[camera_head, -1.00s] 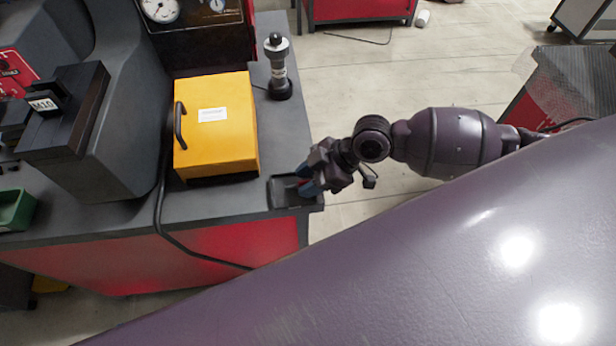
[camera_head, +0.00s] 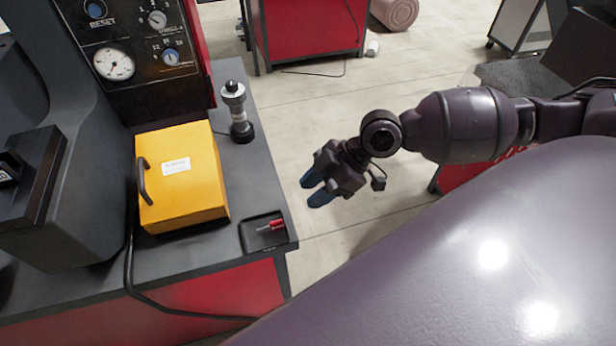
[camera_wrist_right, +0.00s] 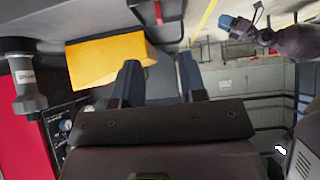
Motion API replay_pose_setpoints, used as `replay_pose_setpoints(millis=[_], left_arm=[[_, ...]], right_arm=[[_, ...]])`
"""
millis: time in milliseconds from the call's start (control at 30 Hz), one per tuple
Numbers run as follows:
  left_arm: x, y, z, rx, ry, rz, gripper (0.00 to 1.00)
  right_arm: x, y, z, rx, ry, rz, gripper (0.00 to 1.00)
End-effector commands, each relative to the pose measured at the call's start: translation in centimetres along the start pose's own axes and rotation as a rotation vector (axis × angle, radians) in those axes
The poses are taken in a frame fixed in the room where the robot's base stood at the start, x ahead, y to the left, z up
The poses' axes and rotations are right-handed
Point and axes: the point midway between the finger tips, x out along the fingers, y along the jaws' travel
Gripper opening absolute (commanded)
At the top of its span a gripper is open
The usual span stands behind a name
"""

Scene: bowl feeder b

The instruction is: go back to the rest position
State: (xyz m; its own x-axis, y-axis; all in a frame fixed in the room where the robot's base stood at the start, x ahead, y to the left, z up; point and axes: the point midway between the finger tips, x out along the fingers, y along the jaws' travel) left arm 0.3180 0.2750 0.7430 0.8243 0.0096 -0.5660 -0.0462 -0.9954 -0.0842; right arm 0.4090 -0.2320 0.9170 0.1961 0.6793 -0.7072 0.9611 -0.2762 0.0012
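My right gripper (camera_head: 313,189) hangs in the air to the right of the workbench, over the floor. Its two blue-tipped fingers are apart, with nothing between them. The right wrist view also shows this open gripper (camera_wrist_right: 160,75). A small red object (camera_head: 277,224) lies in the shallow black tray (camera_head: 246,239) at the bench corner, apart from the gripper. In the right wrist view, what appears to be my left gripper (camera_wrist_right: 229,24) shows small at the upper right, with blue tips; its opening is unclear. It is not visible in the head view.
A yellow box (camera_head: 195,195) with a black handle and a black-and-silver cylindrical device (camera_head: 236,112) stand on the bench (camera_head: 262,180). A panel with gauges (camera_head: 140,55) is at the back left. A red cabinet (camera_head: 310,35) stands behind. Open floor (camera_head: 350,100) surrounds the right gripper.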

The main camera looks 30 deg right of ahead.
Motion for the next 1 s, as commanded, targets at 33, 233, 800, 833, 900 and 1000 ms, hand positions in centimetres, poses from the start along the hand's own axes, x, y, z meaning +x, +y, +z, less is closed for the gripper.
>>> replay_pose_setpoints(millis=[33,233,800,833,900,1000], left_arm=[[0.0,0.0,0.0,0.0,0.0,0.0,0.43],[0.0,0.0,0.0,0.0,0.0,0.0,0.43],[0.0,0.0,0.1,0.0,-0.001,0.0,0.43],[0.0,0.0,0.1,0.0,-0.001,0.0,0.43],[0.0,0.0,0.1,0.0,-0.001,0.0,0.43],[0.0,0.0,0.0,0.0,-0.001,0.0,0.43]], right_arm=[[0.0,0.0,0.0,0.0,0.0,0.0,0.38],[0.0,0.0,0.0,0.0,0.0,0.0,0.38],[0.0,0.5,-0.1,0.057,0.006,0.029,0.38],[0.0,0.8,0.0,0.058,0.002,0.048,0.38],[-0.2,2.1,0.2,0.048,-0.005,0.108,0.38],[-0.4,4.5,-0.4,0.017,0.012,0.214,0.38]])
